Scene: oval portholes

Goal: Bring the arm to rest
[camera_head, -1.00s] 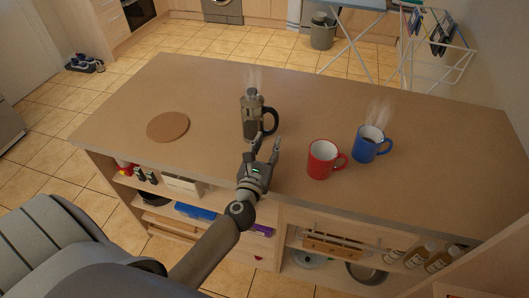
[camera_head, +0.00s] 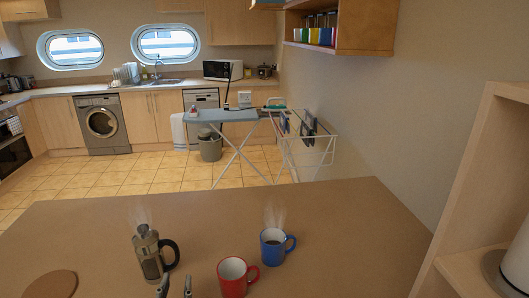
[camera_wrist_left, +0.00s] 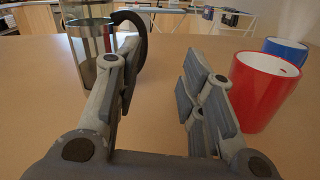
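My left gripper (camera_head: 175,286) shows only by its fingertips at the bottom edge of the head view. In the left wrist view (camera_wrist_left: 160,85) its fingers are apart with bare counter between them. The steaming French press (camera_head: 150,256) stands upright just beyond it; in the wrist view its glass body (camera_wrist_left: 92,45) is partly hidden behind the left finger. The red mug (camera_head: 234,279) stands to the gripper's right, apart from it in the head view. The rest of my left arm is out of the head view, and my right gripper is not seen.
A steaming blue mug (camera_head: 272,247) stands behind the red one. A round brown mat (camera_head: 50,285) lies at the left on the counter (camera_head: 340,235). A wooden shelf unit (camera_head: 485,170) rises at the right. The counter's right part is clear.

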